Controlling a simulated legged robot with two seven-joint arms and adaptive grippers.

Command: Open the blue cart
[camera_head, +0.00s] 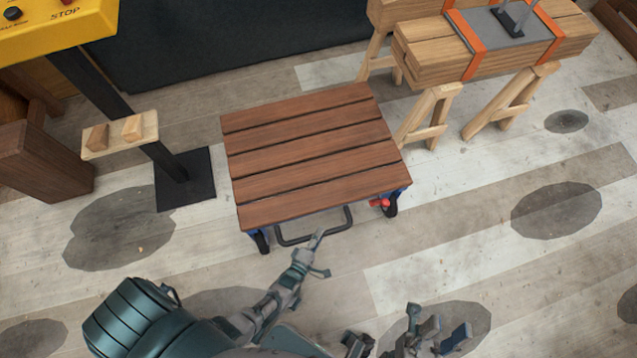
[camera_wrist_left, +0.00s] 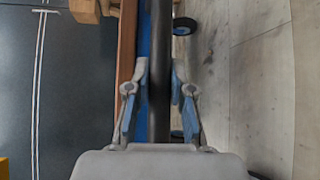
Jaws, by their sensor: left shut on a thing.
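The blue cart has a brown slatted wooden top (camera_head: 310,150) with bits of blue frame (camera_head: 398,190) showing beneath its edge. A black bar handle (camera_head: 345,222) sticks out from its near side. My left gripper (camera_head: 316,243) is at the handle. In the left wrist view the dark handle bar (camera_wrist_left: 160,80) runs between the two fingers (camera_wrist_left: 160,105), which are shut on it. The cart's blue side (camera_wrist_left: 144,40) shows just beside the bar. My right gripper (camera_head: 437,328) is open and empty above the floor, low in the head view. The cart's underside is hidden.
A red part (camera_head: 379,203) sits by the cart's near right corner wheel. Sawhorses (camera_head: 428,110) carrying strapped timber (camera_head: 490,45) stand close behind right. A yellow STOP box (camera_head: 60,30) on a black post (camera_head: 165,160) stands left. The floor in front and right is clear.

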